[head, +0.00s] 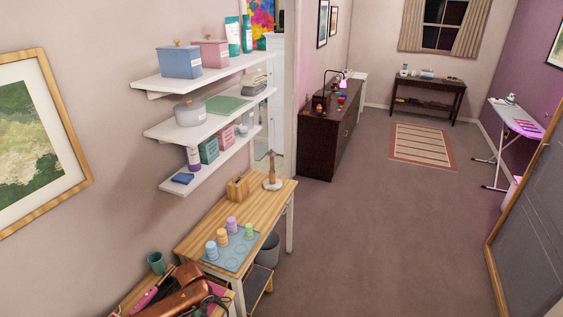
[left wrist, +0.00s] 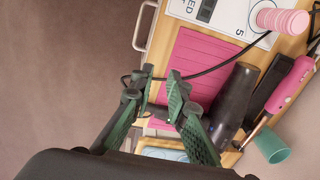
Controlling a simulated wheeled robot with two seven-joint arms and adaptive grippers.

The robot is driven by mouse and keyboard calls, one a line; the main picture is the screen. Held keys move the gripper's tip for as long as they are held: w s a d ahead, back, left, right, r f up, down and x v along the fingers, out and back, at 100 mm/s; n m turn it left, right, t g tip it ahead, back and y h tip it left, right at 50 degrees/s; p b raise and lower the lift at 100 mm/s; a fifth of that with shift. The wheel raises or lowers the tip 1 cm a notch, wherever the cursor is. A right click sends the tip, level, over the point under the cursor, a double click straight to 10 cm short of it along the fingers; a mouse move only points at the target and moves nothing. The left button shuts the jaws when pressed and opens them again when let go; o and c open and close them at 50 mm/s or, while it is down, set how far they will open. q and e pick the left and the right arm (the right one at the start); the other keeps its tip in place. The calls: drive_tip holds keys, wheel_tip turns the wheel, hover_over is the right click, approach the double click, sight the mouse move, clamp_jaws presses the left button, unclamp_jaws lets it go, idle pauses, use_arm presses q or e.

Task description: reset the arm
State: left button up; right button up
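My left gripper (left wrist: 159,78) shows in the left wrist view, with two green ribbed fingers. Its fingertips stand apart, with nothing held between them. A pink ribbed mat (left wrist: 190,70) on a small wooden-edged table lies beyond the fingertips, and a black cable runs across it. Neither gripper shows in the head view, and my right gripper is in no view.
Beside the mat lie a dark cylindrical tool (left wrist: 237,98), a pink-handled tool (left wrist: 291,85), a green cup (left wrist: 269,146) and a pink ribbed cylinder (left wrist: 283,20). The head view shows a wooden table (head: 190,243), wall shelves (head: 205,125), a dark dresser (head: 318,140) and open floor.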

use_arm(q)
drive_tip(key=s+d+f+m+t+h, duration=0.1)
drive_tip(key=s+d+f+h, duration=0.15)
drive_tip(key=s+d, duration=0.45)
drive_tip(key=s+d+f+t+h, duration=0.1)
drive_tip(key=s+d+f, duration=0.3)
drive_tip(key=s, duration=0.5)
drive_tip(key=s+a+r+n+t+y, duration=0.1)
drive_tip(key=s+a+r+n+y, duration=0.15)
drive_tip(key=s+a, duration=0.6)
drive_tip(key=s+a+r+n+y, duration=0.1)
drive_tip(key=s+a+r+n, duration=0.2)
drive_tip(key=s+a, duration=0.55)
wheel_tip(320, 180, down, 33)
drive_tip(key=s+d+g+b, duration=0.1)
drive_tip(key=s+d+b, duration=0.1)
drive_tip(key=b, duration=0.2)
drive_tip(key=s+f+m+g+b, duration=0.1)
drive_tip(key=s+f+b, duration=0.3)
drive_tip(key=s+f, duration=1.6)
wheel_tip(320, 180, down, 3)
drive_tip(key=shift+f+m+h+b, duration=0.2)
drive_tip(key=shift+m+h+b, duration=0.1)
drive_tip(key=shift+m, duration=0.05)
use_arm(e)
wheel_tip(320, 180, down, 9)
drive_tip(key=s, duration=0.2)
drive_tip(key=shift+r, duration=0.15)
use_arm(q)
drive_tip(key=shift+a, duration=0.1)
